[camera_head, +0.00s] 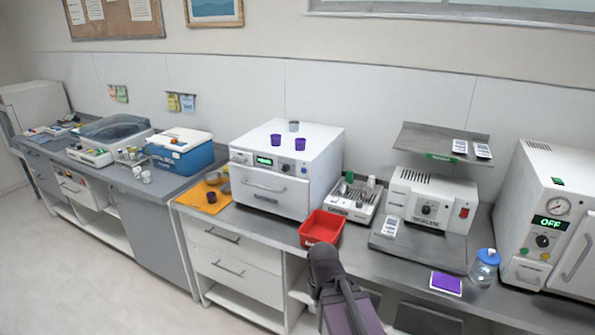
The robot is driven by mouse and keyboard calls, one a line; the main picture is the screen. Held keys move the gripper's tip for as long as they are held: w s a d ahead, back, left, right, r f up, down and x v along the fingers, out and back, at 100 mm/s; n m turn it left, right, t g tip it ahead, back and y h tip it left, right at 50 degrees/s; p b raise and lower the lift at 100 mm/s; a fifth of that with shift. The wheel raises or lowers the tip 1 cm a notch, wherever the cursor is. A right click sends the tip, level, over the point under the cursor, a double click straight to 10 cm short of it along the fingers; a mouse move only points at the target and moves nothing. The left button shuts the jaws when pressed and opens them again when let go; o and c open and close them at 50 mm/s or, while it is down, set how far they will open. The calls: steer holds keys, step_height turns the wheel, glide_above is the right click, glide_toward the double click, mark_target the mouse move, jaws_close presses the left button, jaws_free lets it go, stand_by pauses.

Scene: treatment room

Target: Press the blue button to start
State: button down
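My gripper (323,254) is dark and reaches up from the bottom centre, close to the red bin in the picture. Its fingers are not distinct, so I cannot tell whether it is open.
A red bin (321,228) stands by the counter's front edge. A sealer (430,204) sits right of centre, beside a blue-lidded jar (485,267) and a purple pad (446,283). Purple cups stand on the central device. An orange mat (203,198) and a blue cooler (180,153) are at left.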

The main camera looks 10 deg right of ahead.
steer(key=shift+d, duration=0.35)
steer(key=shift+w, duration=0.1)
steer(key=w+a+r+t+y, duration=0.2)
steer(key=w+a+t, duration=0.15)
steer(key=w, duration=0.85)
steer(key=w+a+r+t+y, duration=0.25)
steer(key=w+t, duration=0.25)
steer(key=w, duration=0.7)
steer(key=w+d+r+m+t+h, duration=0.1)
steer(key=w+d+r+m+t, duration=0.1)
steer(key=w, duration=0.6)
steer(key=w+d+r+m+t+h+b, duration=0.1)
steer(key=w+d+r+m+t, duration=0.1)
steer(key=w+r+t, duration=0.3)
steer(key=w+r+m, duration=0.1)
steer(key=w+r, duration=0.2)
steer(key=shift+w+r+m+t, duration=0.15)
steer(key=shift+m+t, duration=0.2)
steer(key=shift+m, duration=0.05)
steer(key=shift+w, duration=0.15)
